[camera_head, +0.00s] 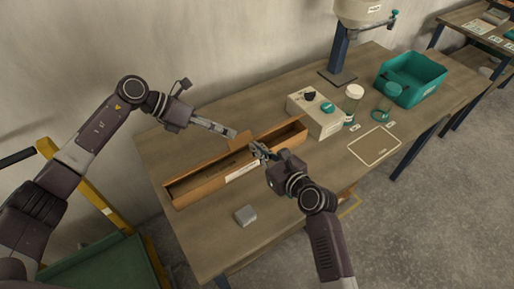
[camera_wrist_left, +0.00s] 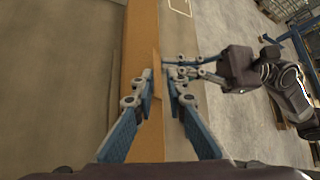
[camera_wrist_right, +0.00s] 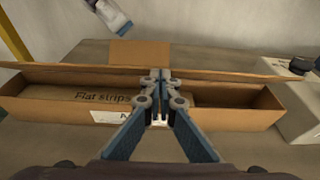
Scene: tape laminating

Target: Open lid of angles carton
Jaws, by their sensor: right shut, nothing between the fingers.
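The long brown carton (camera_head: 205,186) lies on the workbench, with a white label on its near side. In the right wrist view the carton (camera_wrist_right: 60,108) is open-topped at least in part, and a panel reads "Flat strips". A small flap (camera_wrist_right: 140,52) stands up at its back edge. My left gripper (camera_head: 234,134) is above the flap; in the left wrist view its fingers (camera_wrist_left: 161,75) are slightly apart, with a thin cardboard edge showing between them. My right gripper (camera_wrist_right: 160,74) is shut and empty at the middle of the carton, its tips overlapping the carton in view.
A small grey block (camera_head: 245,215) lies in front of the carton. A white control box (camera_head: 316,112) stands close to its right end. Jars (camera_head: 353,104), a framed mat (camera_head: 375,146) and a teal bin (camera_head: 415,80) are farther right. The front left of the bench is clear.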

